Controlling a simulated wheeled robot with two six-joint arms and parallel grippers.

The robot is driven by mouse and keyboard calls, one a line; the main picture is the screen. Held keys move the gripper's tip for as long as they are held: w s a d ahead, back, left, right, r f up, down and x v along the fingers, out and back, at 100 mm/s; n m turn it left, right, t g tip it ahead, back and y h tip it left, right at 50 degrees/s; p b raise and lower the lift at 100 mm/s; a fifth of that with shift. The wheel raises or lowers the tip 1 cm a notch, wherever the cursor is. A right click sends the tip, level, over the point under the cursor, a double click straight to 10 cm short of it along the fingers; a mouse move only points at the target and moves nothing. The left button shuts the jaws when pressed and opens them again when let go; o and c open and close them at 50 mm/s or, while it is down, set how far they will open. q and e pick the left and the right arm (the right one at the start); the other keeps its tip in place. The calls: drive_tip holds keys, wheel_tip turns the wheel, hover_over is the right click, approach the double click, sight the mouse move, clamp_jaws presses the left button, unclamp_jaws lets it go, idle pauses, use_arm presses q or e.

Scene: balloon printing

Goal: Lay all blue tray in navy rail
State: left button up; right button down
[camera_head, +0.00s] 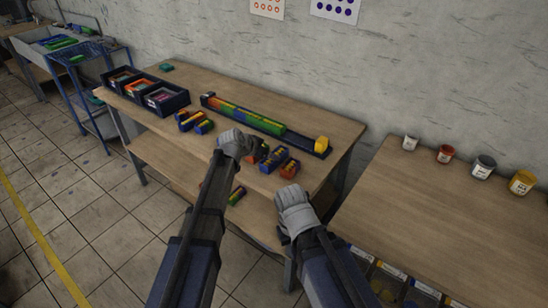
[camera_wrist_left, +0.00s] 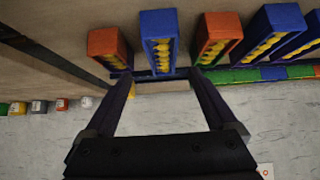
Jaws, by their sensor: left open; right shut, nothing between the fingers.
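The navy rail (camera_head: 318,151) runs along the table with a row of green, red and blue pieces in it and a yellow block (camera_head: 321,144) at its right end. A blue tray with yellow contents (camera_head: 273,160) stands in front of the rail beside an orange-red tray (camera_head: 290,168). In the left wrist view the blue tray (camera_wrist_left: 160,38) stands beyond my open left gripper (camera_wrist_left: 160,74), between orange-red trays; two more blue trays (camera_wrist_left: 275,32) show at the right. My left gripper (camera_head: 240,147) partly hides the trays in the head view. My right gripper (camera_head: 294,200) is shut and empty.
Another group of small trays (camera_head: 193,120) stands at the table's left front. Dark bins (camera_head: 145,92) stand at the back left. A small tray (camera_head: 237,195) lies lower down near my left arm. Paint pots (camera_head: 484,167) stand on the right table, which is otherwise clear.

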use_arm(q)
drive_tip(key=shift+b+x, duration=0.85)
drive_tip(key=shift+x, duration=0.3)
drive_tip(key=shift+d+f, duration=0.15)
drive_tip(key=shift+f, duration=0.1)
drive_tip(key=b+x, duration=0.2)
drive_tip(key=x, duration=0.1)
drive_tip(key=b+x, duration=0.1)
drive_tip(key=shift+w+a+f, duration=0.15)
drive_tip(key=shift+w+a, duration=0.1)
drive_tip(key=shift+w, duration=0.05)
drive_tip(key=shift+w+d+f+b, duration=0.25)
drive_tip(key=shift+w+b, duration=0.05)
drive_tip(key=shift+b, duration=0.15)
drive_tip(key=shift+r, duration=0.1)
drive_tip(key=shift+s, duration=0.1)
clamp_jaws()
drive_tip(key=shift+r, duration=0.15)
